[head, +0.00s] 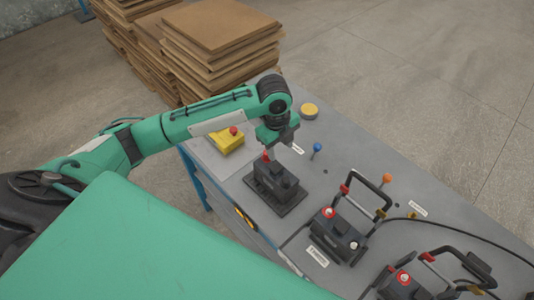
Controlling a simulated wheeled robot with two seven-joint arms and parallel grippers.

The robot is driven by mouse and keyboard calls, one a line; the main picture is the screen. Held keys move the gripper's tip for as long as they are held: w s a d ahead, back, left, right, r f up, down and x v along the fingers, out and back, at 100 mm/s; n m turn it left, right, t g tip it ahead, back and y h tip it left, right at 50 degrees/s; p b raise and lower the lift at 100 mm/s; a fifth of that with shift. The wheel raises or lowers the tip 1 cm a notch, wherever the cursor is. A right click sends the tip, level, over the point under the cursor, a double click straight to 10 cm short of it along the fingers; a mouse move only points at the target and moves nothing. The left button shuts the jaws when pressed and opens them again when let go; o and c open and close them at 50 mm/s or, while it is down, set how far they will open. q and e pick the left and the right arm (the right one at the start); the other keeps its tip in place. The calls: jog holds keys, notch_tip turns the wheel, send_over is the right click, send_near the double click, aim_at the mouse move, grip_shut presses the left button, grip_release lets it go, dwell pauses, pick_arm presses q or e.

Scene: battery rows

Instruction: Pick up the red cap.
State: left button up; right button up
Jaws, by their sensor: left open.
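A small red cap (266,156) shows at the back left of the nearest black battery (276,182), which sits on a dark base plate (290,208) on the grey bench. It looks to be on a terminal, partly covered by my gripper. My left gripper (273,149) is open and points down just above the battery, right at the red cap. I cannot tell whether the fingers touch the cap. My right gripper is not in view.
A yellow box with a red button (228,140), a yellow disc (309,111), a blue knob (317,148) and an orange knob (387,179) stand on the bench (350,160). Two more batteries with red parts stand at right, one here (338,235). Stacked brown boards (225,50) stand behind.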

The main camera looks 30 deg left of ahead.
pick_arm(q)
notch_tip(320, 180, up, 5)
jog(key=m+y, duration=0.1)
jog(key=m, duration=0.1)
send_over(267, 155)
jog(key=a, duration=0.1)
jog(key=shift+g, duration=0.3)
jog(key=f, duration=0.2)
jog(key=f+p, duration=0.1)
jog(key=f, duration=0.2)
jog(key=w+f+p, duration=0.1)
jog(key=f, duration=0.2)
jog(key=shift+f+p, duration=0.5)
jog(key=shift+p, duration=0.3)
jog(key=f+p, duration=0.1)
jog(key=f, duration=0.2)
jog(key=shift+d+f+p, duration=0.2)
jog(key=shift+p, duration=0.1)
jog(key=shift+f, duration=0.4)
jog(key=shift+c, duration=0.5)
jog(key=c, duration=0.9)
